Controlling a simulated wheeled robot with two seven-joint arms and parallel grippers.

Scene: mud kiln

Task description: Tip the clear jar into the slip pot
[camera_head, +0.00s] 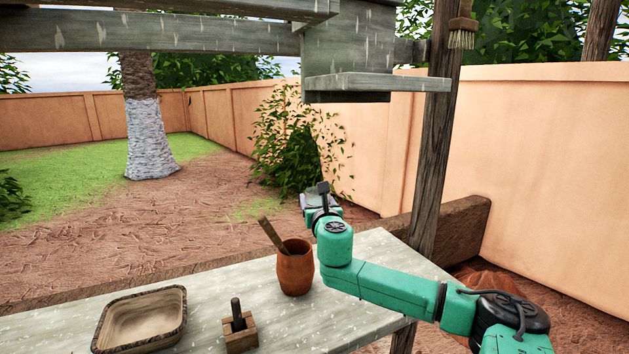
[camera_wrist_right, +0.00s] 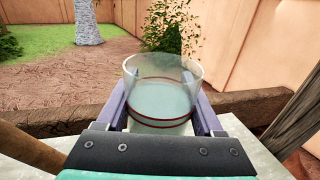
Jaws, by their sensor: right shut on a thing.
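The clear jar (camera_wrist_right: 163,88) is a see-through cup with dark red bands, open at the top. In the right wrist view it stands roughly upright between the two fingers of my right gripper (camera_wrist_right: 162,100), which is shut on it. Its lower part looks pale, and I cannot tell what is inside. My left gripper is out of view.
The pale table (camera_head: 240,297) also holds a shallow rimmed basin (camera_head: 142,318) and a small wooden block with a dark peg (camera_head: 240,335). A grey shelf (camera_head: 375,82) hangs above.

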